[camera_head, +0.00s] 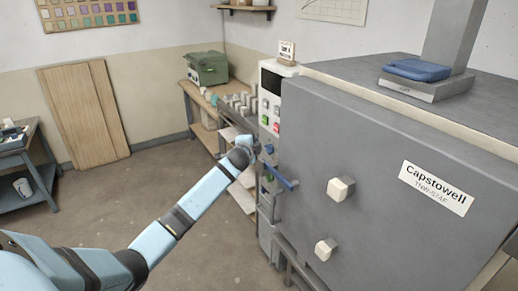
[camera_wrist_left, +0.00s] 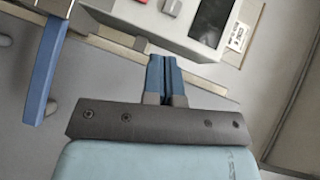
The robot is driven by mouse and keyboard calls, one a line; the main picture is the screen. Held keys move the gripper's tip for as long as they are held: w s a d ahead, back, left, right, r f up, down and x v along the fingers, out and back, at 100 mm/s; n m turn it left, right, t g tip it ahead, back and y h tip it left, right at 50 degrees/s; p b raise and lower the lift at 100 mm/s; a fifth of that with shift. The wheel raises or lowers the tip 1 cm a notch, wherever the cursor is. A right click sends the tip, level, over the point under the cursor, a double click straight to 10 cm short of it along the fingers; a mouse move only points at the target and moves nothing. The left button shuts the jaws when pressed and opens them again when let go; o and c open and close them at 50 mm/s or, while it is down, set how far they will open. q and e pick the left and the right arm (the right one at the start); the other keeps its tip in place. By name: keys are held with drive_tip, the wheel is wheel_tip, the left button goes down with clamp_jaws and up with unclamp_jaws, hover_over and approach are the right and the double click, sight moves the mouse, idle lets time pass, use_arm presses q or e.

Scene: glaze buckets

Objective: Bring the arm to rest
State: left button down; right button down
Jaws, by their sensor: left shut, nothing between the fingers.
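My left arm (camera_head: 190,208) reaches from the lower left of the head view toward the left edge of the grey kiln (camera_head: 380,150). My left gripper shows in the left wrist view (camera_wrist_left: 165,62) with its two blue fingers together and nothing between them. In the head view its fingertips are too small to make out near the control panel (camera_head: 269,105). A blue handle (camera_head: 280,178) juts from the kiln just right of the wrist. In the left wrist view the handle (camera_wrist_left: 44,75) is at the left, apart from the fingers. My right gripper is not in view.
A wooden bench (camera_head: 193,92) with a green case (camera_head: 207,68) stands behind my wrist. A side table (camera_head: 25,165) is at the far left, and wooden boards (camera_head: 85,115) lean on the wall. The floor (camera_head: 110,205) between is clear.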

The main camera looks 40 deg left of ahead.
use_arm(q)
drive_tip(key=shift+s+r, duration=0.25)
drive_tip(key=shift+r, duration=0.05)
idle(0.4)
drive_tip(key=s+d+f+n+g+h, duration=0.25)
drive_tip(key=s+d+f+h, duration=0.35)
drive_tip(key=s+d+f, duration=1.45)
drive_tip(key=s+d+f+n+h, duration=0.1)
drive_tip(key=s+d+f+n, duration=0.2)
drive_tip(key=s+d, duration=0.3)
drive_tip(key=s+d+f+n+g+h, duration=0.1)
drive_tip(key=s+d, duration=0.6)
drive_tip(key=s, duration=0.8)
wheel_tip(320, 180, down, 3)
drive_tip(key=shift+s+r+n+h, duration=0.15)
drive_tip(key=shift+n+h, duration=0.35)
drive_tip(key=shift+n, duration=0.65)
